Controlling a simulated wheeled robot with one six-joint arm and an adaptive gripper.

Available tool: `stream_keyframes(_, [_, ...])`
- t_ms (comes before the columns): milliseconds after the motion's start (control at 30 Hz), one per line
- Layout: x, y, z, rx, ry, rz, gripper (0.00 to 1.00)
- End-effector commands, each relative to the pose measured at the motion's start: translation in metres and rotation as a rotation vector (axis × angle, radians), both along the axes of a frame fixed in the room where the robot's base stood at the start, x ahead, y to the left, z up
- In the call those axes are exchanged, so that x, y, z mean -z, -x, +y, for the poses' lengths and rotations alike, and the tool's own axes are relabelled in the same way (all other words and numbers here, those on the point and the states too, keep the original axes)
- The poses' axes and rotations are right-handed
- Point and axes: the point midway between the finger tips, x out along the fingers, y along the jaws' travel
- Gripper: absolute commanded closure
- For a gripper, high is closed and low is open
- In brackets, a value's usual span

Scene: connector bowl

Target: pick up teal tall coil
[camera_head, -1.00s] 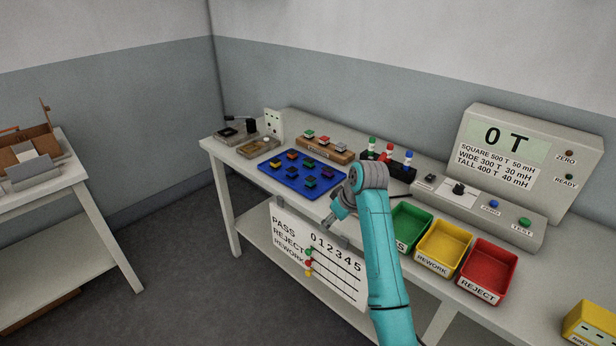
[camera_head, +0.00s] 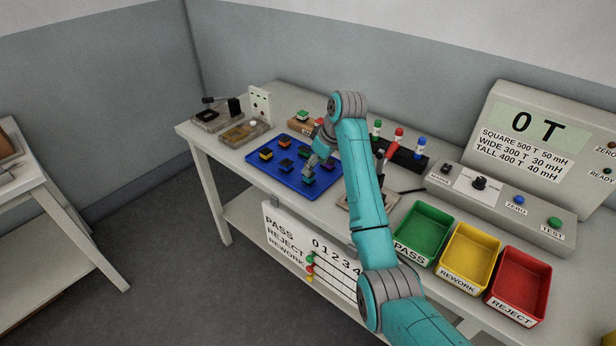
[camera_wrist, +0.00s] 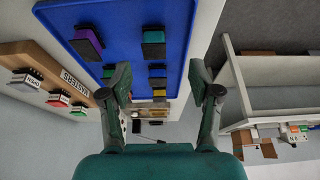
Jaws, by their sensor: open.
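The teal coil (camera_wrist: 153,40) sits on the blue tray near the top of the wrist view, on a dark base. In the head view my gripper (camera_head: 318,160) hangs above the right part of the tray and partly hides coils there.
The blue tray (camera_head: 262,168) holds several other coils, including a purple one (camera_wrist: 88,43) beside the teal one. The wooden masters block (camera_wrist: 42,62) lies close to the tray. Green (camera_head: 422,226), yellow (camera_head: 467,247) and red (camera_head: 518,277) bins stand to the right.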

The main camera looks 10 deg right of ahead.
Motion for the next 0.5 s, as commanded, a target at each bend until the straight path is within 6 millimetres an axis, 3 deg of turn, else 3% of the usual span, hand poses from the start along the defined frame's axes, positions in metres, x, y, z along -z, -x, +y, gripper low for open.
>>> stream_keyframes(500, [0.046, -0.024, 0.007, 0.002, 0.001, 0.002, 0.38])
